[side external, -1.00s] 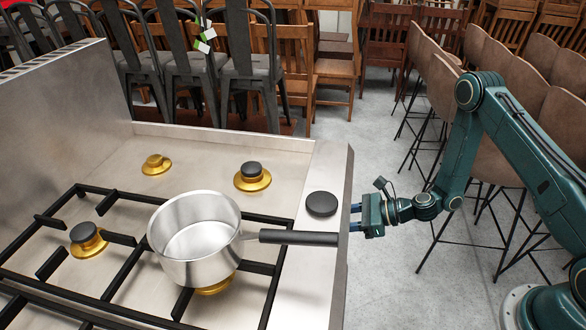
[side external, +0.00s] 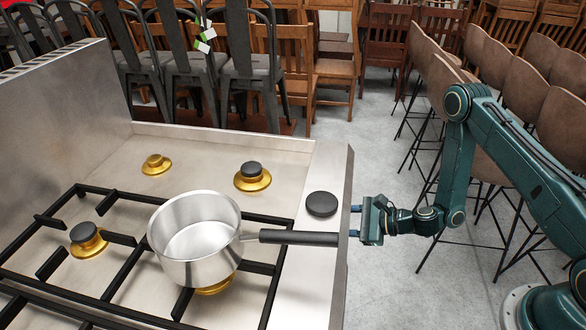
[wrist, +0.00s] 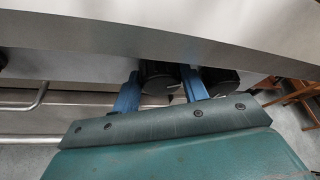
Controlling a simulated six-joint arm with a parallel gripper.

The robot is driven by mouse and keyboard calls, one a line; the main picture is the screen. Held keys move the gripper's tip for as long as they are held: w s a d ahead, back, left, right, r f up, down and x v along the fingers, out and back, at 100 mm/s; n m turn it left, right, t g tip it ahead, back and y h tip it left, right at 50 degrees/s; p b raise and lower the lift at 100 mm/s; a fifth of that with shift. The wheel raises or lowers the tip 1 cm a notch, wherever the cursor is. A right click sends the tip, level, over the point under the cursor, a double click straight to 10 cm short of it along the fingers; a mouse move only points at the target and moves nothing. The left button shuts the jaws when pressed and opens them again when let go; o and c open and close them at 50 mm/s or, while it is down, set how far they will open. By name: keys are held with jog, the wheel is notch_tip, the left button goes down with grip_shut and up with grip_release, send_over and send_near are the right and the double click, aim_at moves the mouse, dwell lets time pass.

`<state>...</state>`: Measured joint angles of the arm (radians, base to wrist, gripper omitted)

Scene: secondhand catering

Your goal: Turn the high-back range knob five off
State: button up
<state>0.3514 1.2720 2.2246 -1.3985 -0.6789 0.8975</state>
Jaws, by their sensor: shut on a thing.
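The high-back range (side external: 318,165) fills the left of the side view, with its tall steel back at the far left. In the wrist view a dark round knob (wrist: 158,76) sits on the range's front, under the overhanging top edge. My gripper (wrist: 160,88) has one blue finger on each side of this knob and is shut on it. A second dark knob (wrist: 222,80) is just right of the right finger. In the side view my gripper (side external: 353,221) is at the front face, and the knobs are hidden. I cannot tell the knob's number or its pointer angle.
A steel saucepan (side external: 190,262) stands on the black grate (side external: 110,193), its handle (side external: 290,237) pointing towards the front edge near my gripper. A black disc (side external: 321,204) lies on the front ledge. A steel rail (wrist: 30,103) runs below the knobs. Brown stools (side external: 520,90) stand behind my arm.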

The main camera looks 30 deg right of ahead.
jog(key=shift+n+t, duration=0.3)
dwell(0.4)
jog(key=o, duration=1)
jog(key=shift+m+g, duration=0.4)
jog(key=shift+m, duration=0.1)
